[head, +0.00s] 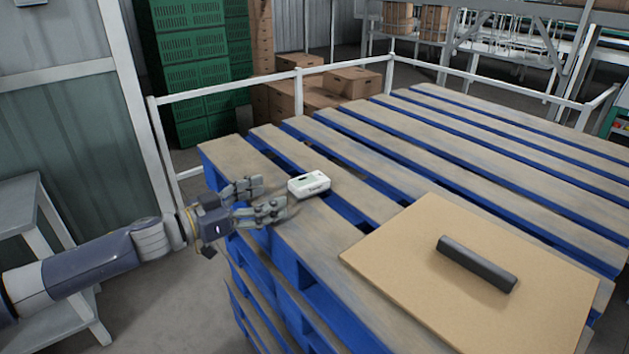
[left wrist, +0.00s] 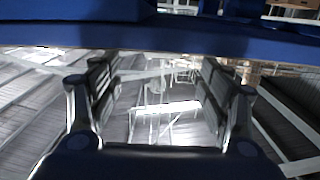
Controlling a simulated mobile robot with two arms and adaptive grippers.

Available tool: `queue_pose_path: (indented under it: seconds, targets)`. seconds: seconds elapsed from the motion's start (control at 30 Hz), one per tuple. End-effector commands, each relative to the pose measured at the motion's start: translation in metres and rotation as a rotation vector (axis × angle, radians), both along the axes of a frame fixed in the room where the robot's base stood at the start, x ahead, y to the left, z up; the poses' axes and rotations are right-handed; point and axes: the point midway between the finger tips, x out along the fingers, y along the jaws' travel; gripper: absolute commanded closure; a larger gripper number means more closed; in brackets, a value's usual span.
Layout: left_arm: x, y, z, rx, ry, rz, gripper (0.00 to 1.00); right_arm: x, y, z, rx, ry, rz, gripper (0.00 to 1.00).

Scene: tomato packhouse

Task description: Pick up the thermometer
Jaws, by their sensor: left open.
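The thermometer (head: 309,185) is a small white box with a dark display. It lies on a slat near the left edge of the blue pallet stack (head: 290,245) in the head view. My left gripper (head: 273,197) is open and empty, with its fingers pointing right toward the thermometer, just left of it and apart from it. In the left wrist view the open fingers (left wrist: 160,95) have nothing between them, and a blue pallet board (left wrist: 200,40) crosses above them. The thermometer cannot be made out there. My right gripper is not in view.
A tan board (head: 400,250) with a dark bar (head: 477,263) on it lies on the pallet at the right. A white railing (head: 345,68) runs behind the pallet. Green crates (head: 190,75) and cardboard boxes (head: 352,82) stand beyond. A grey table (head: 20,205) is at the left.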

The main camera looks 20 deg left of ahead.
Motion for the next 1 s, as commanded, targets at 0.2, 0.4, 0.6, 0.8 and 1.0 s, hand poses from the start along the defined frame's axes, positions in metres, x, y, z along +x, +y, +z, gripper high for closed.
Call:
queue_pose_path:
  seconds: [0.2, 0.4, 0.6, 0.8, 1.0]
  targets:
    - [0.026, -0.020, 0.003, -0.003, -0.002, 0.000, 0.29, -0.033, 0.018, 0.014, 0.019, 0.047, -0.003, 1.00]
    - [0.036, -0.029, 0.000, 0.000, -0.001, -0.001, 0.29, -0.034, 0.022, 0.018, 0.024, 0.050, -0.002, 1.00]
    - [0.058, -0.042, 0.002, -0.003, 0.000, 0.000, 0.29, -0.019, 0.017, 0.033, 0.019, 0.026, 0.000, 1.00]
    - [0.075, -0.055, -0.002, -0.001, -0.002, 0.000, 0.29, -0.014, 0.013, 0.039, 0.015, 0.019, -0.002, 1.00]
    - [0.078, -0.056, -0.004, 0.001, -0.001, 0.001, 0.29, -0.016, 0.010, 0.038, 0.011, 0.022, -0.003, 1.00]
